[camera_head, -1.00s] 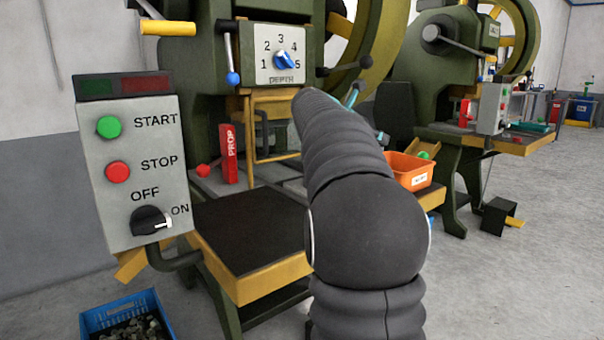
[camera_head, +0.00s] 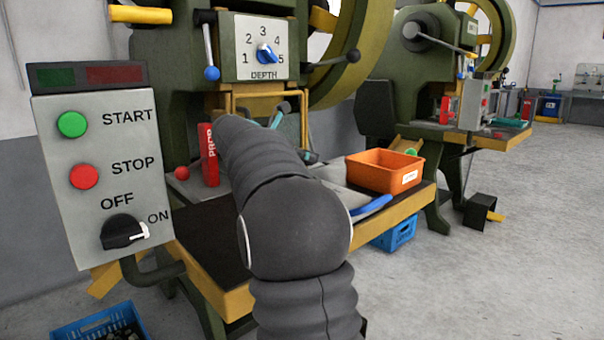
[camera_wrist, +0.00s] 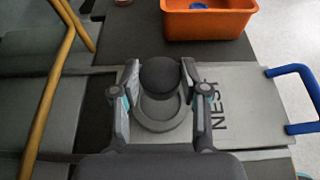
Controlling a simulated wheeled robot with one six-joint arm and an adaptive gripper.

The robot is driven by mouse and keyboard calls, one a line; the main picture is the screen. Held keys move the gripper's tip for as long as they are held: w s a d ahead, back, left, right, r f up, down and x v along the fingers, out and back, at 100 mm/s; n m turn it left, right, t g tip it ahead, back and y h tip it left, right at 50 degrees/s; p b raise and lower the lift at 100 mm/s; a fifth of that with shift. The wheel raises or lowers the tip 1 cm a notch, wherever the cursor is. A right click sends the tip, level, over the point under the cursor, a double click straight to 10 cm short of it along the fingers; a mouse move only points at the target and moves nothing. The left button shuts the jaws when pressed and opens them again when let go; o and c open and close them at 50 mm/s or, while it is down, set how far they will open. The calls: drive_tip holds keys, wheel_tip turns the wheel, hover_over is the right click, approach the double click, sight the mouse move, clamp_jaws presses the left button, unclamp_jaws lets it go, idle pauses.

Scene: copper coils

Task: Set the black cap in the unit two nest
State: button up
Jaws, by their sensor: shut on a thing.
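In the wrist view my gripper (camera_wrist: 160,70) is shut on the round black cap (camera_wrist: 160,77), one finger on each side. The cap overlaps the far part of a round grey nest ring (camera_wrist: 160,122), whose near rim shows below it. I cannot tell the gap between them. The ring is on a flat grey plate (camera_wrist: 245,110) lettered "NEST", with a blue handle (camera_wrist: 294,98) at its right. In the head view my arm covers the cap and nest; only small teal-marked bits of the gripper show beyond it. The plate's blue handle (camera_head: 372,208) shows there too.
An orange bin (camera_head: 385,170) stands beside the plate; it also shows in the wrist view (camera_wrist: 208,24). A control box (camera_head: 105,180), red prop (camera_head: 209,155) and yellow bars (camera_wrist: 48,95) are at the left.

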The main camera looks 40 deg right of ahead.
drive_tip(key=shift+w+a+f, duration=0.15)
drive_tip(key=shift+a+f, duration=0.05)
drive_tip(key=shift+f, duration=0.15)
drive_tip(key=shift+f+b, duration=0.5)
drive_tip(key=shift+f, duration=1.25)
drive_tip(key=shift+f, duration=0.3)
drive_tip(key=o, duration=1.1)
